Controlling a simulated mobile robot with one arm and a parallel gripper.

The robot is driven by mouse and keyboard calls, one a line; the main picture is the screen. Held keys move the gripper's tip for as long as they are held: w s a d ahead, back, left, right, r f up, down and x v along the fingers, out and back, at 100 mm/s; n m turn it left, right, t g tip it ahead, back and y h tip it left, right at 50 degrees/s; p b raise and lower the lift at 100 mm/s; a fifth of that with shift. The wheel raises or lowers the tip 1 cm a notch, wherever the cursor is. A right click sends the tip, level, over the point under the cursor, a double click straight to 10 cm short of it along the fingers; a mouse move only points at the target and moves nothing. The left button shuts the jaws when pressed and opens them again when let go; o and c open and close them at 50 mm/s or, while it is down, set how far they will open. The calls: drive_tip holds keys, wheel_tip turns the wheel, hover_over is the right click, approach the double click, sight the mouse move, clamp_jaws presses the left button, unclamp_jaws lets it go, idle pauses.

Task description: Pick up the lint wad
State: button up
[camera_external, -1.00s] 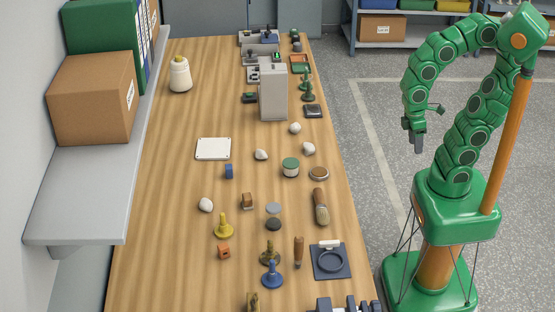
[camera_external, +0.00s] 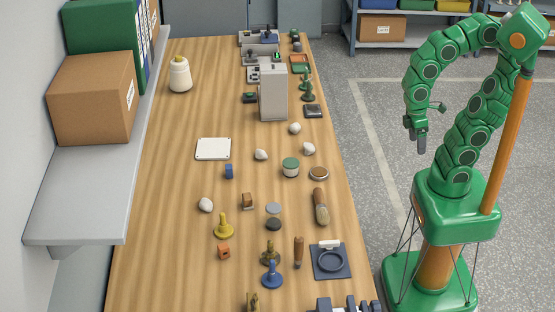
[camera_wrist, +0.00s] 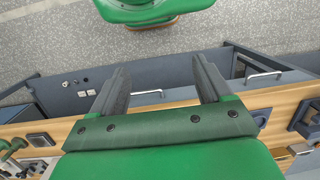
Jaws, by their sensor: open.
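Several small whitish lumps lie on the wooden table, and I cannot tell which is the lint wad: one at the left (camera_external: 205,204), one near the middle (camera_external: 261,155), one beside the green-lidded tin (camera_external: 308,148) and one farther back (camera_external: 295,128). None is clear in the wrist view. My gripper (camera_external: 421,142) hangs off the table's right side, above the floor and well apart from the lumps. In the wrist view its two dark fingers (camera_wrist: 163,80) are spread with nothing between them.
The table (camera_external: 170,220) also holds a grey upright block (camera_external: 273,92), a brush (camera_external: 320,207), a yellow pawn-like piece (camera_external: 223,227) and a dark square tray (camera_external: 331,262). A shelf (camera_external: 90,190) with a cardboard box (camera_external: 92,98) runs along the left. The table's left front is clear.

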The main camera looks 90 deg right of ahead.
drive_tip(key=w+d+m, duration=0.4)
drive_tip(key=w+d, duration=0.1)
drive_tip(key=w, duration=0.5)
drive_tip(key=m+t, duration=0.1)
drive_tip(key=m, duration=0.9)
hover_over(309, 145)
drive_tip(key=f, duration=0.9)
drive_tip(key=shift+d+f, duration=0.2)
drive_tip(key=shift+f, duration=0.2)
drive_tip(key=shift+w+d+f, duration=0.15)
drive_tip(key=shift+d+f, duration=0.2)
drive_tip(key=shift+d, duration=0.1)
drive_tip(key=shift+f, duration=0.25)
drive_tip(key=shift+a+f, duration=0.2)
drive_tip(key=shift+f, duration=1)
drive_tip(key=shift+a+f, duration=0.15)
drive_tip(key=shift+f, duration=1)
drive_tip(key=shift+a+f, duration=0.2)
drive_tip(key=shift+f, duration=1)
drive_tip(key=shift+c, duration=0.3)
drive_tip(key=c, duration=1.1)
